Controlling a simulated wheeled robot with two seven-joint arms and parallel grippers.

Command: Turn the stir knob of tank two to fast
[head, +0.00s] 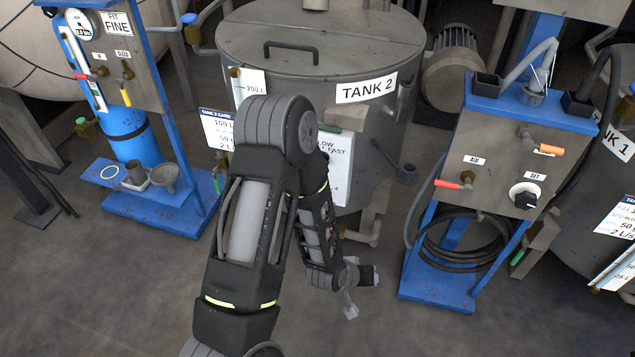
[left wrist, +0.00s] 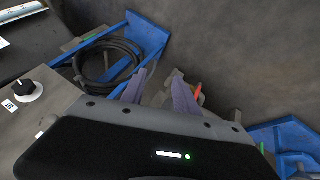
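The grey tank two (head: 255,50) stands at the back centre in the head view, with its "TANK 2" label (head: 366,88). A white panel (head: 340,172) with partly readable slow and fast lettering is on its front. My left arm covers part of this panel, and I cannot make out the stir knob there. My left gripper (head: 351,290) is below and in front of the panel, apart from it. In the left wrist view its two fingers (left wrist: 160,82) are spread with a gap. My right gripper is not in view.
A blue stand (head: 430,285) at right carries a panel with the SET knob (head: 525,195), which also shows in the left wrist view (left wrist: 25,91). A hose coil (head: 460,245) hangs below. Another blue stand (head: 180,210) is at left. Bare floor lies in front.

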